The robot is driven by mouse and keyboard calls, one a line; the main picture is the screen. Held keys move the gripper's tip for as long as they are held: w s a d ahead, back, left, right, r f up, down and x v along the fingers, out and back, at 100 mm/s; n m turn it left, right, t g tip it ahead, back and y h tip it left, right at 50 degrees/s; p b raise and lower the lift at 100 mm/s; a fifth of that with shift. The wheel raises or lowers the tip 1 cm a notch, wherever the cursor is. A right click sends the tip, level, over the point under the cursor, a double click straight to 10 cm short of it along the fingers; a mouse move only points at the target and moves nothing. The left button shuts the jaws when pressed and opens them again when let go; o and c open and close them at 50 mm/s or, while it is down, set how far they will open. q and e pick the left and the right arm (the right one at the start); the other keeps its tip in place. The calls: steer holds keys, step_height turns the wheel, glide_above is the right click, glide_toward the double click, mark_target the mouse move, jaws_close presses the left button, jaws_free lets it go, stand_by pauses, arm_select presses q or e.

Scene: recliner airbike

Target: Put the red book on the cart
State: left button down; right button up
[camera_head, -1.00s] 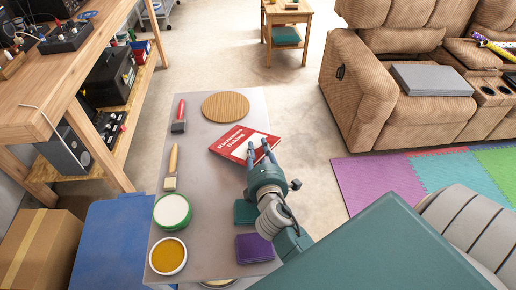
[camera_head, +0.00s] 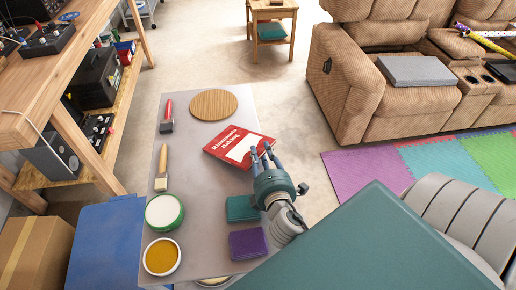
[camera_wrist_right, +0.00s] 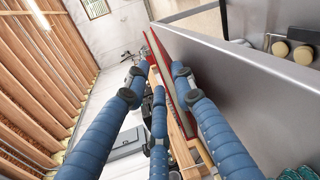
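The red book (camera_head: 239,147) lies on the grey cart top (camera_head: 197,218), near its right edge, with one corner sticking out past that edge. My right gripper (camera_head: 264,156) is at the book's near right side, with two blue fingers showing in front of the cover. In the right wrist view, its fingers (camera_wrist_right: 158,80) are spread apart. The book's red edge (camera_wrist_right: 171,75) shows between them, beside the large grey cart surface (camera_wrist_right: 245,80). Contact with the book is hard to judge. My left gripper is not in view.
A brown recliner (camera_head: 375,95) stands to the right, with free floor between.

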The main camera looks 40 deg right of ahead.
steer(key=shift+s+d, duration=0.3)
steer(key=shift+s, duration=0.6)
steer(key=shift+s+d, duration=0.3)
steer(key=shift+s, duration=0.55)
steer(key=o, duration=0.6)
steer(key=shift+c, duration=0.2)
step_height(320, 180, up, 10)
